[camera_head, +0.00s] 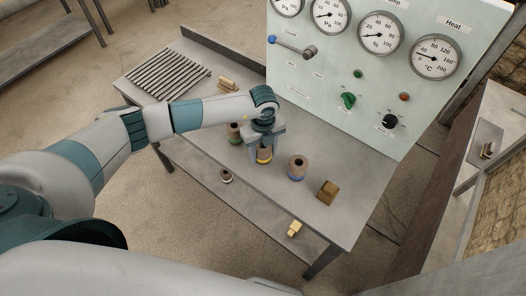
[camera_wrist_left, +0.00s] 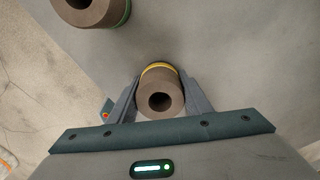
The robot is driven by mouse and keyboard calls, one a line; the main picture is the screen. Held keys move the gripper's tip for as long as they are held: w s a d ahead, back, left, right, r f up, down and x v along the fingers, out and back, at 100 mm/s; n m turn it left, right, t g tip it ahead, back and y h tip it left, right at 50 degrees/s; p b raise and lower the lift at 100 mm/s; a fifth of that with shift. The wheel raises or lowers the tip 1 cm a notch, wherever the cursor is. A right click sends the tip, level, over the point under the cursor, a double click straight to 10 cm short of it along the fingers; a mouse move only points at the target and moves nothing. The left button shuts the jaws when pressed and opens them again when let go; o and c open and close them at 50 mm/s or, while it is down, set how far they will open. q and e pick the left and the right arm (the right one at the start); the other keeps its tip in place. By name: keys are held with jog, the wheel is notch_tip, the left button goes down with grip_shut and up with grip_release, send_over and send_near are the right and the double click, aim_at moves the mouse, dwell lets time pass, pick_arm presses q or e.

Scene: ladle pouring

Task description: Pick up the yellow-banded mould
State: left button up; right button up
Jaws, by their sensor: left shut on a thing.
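The yellow-banded mould (camera_head: 264,158) is a brown cylinder with a yellow band, on the bench below my left gripper (camera_head: 263,147). In the left wrist view the mould (camera_wrist_left: 160,93) stands between the two fingers of my left gripper (camera_wrist_left: 158,92), its round hole facing the camera. The fingers are shut on its sides. I cannot tell whether its base touches the bench. In the head view the gripper hides its top. My right gripper is not in view.
A green-banded mould (camera_head: 234,133) stands just left of the gripper, and a blue-banded mould (camera_head: 297,168) stands to the right. A brown block (camera_head: 327,192) lies farther right. The gauge panel (camera_head: 350,100) rises behind the bench (camera_head: 345,225). A slatted rack (camera_head: 170,77) lies at the far left.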

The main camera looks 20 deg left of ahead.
pick_arm(q)
jog(key=shift+r, duration=0.1)
jog(key=shift+r+b, duration=0.45)
jog(key=r, duration=0.1)
jog(key=r+b, duration=0.1)
jog(key=d+r+b, duration=0.1)
jog(key=shift+s+r, duration=0.1)
jog(key=shift+s, duration=0.15)
jog(key=s+d+r+b, duration=0.3)
jog(key=s+d+r, duration=0.3)
jog(key=d, duration=0.2)
jog(key=shift+s+r+b, duration=0.35)
jog(key=shift+s+r, duration=0.05)
